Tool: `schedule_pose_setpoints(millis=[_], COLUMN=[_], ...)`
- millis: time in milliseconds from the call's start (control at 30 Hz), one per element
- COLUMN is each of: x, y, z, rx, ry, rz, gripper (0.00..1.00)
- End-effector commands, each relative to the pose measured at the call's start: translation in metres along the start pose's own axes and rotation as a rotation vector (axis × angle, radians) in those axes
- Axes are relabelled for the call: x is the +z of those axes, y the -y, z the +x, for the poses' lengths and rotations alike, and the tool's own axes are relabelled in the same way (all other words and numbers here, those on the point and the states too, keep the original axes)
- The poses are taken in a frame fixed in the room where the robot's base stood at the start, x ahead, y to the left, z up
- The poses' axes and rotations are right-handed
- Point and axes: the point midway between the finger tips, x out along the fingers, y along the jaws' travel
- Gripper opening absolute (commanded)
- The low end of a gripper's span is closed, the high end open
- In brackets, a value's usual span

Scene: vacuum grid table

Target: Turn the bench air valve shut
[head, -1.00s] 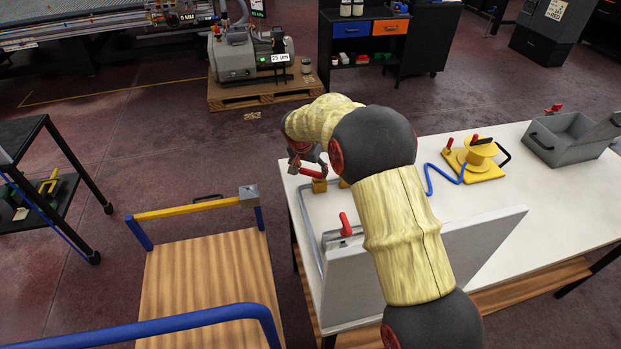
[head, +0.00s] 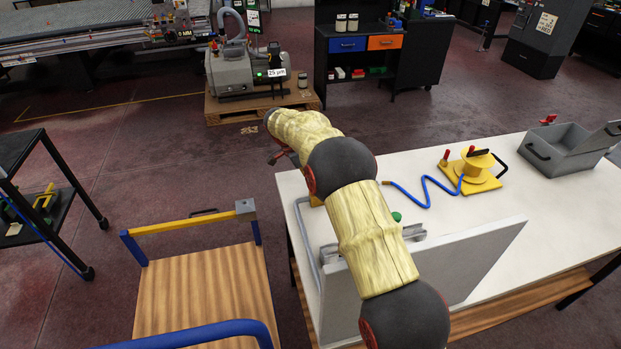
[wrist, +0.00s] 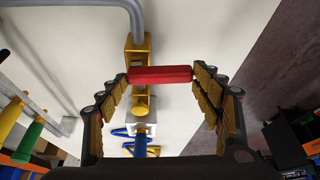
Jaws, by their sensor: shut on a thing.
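In the wrist view the air valve has a yellow body (wrist: 138,58) on a grey pipe (wrist: 95,4), with a red lever handle (wrist: 160,74) lying crosswise over it. My gripper (wrist: 160,77) is shut on the red handle, with one finger at each end of it. In the head view my gripper (head: 280,154) is at the left end of the white bench (head: 480,215), and my arm hides most of it. Only a bit of the yellow valve body (head: 316,201) shows there.
A grey upright panel (head: 480,262) stands at the bench's front. A grey bin (head: 570,150) is at the far right. A wooden cart (head: 205,290) stands left of the bench.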

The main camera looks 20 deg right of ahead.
Motion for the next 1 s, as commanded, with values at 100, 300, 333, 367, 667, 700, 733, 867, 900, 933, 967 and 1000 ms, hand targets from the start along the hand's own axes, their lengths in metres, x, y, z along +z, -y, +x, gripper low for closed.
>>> schedule_pose_setpoints(millis=[100, 300, 333, 367, 667, 700, 733, 867, 900, 933, 967, 1000], x=[-0.0006, -0.0021, -0.0022, -0.0023, -0.0024, -0.0024, -0.0024, -0.0024, -0.0025, -0.0026, -0.0026, -0.0027], y=[0.0009, 0.0009, 0.0009, 0.0009, 0.0007, 0.0007, 0.0007, 0.0008, 0.0007, 0.0007, 0.0007, 0.0007], z=[0.0004, 0.0012, 0.0013, 0.0015, 0.0019, 0.0019, 0.0019, 0.0019, 0.0019, 0.0019, 0.0018, 0.0018], rx=[0.019, 0.039, 0.041, 0.042, 0.046, 0.046, 0.046, 0.046, 0.046, 0.046, 0.046, 0.046], ry=[0.003, 0.003, 0.003, 0.003, 0.003, 0.003, 0.003, 0.002, 0.002, 0.002, 0.002, 0.002], rz=[0.048, 0.098, 0.102, 0.105, 0.114, 0.114, 0.114, 0.114, 0.114, 0.113, 0.113, 0.113], gripper=[0.2, 0.2, 0.2, 0.2, 0.2, 0.2, 0.2, 0.68, 0.7, 0.72, 0.74, 0.76])
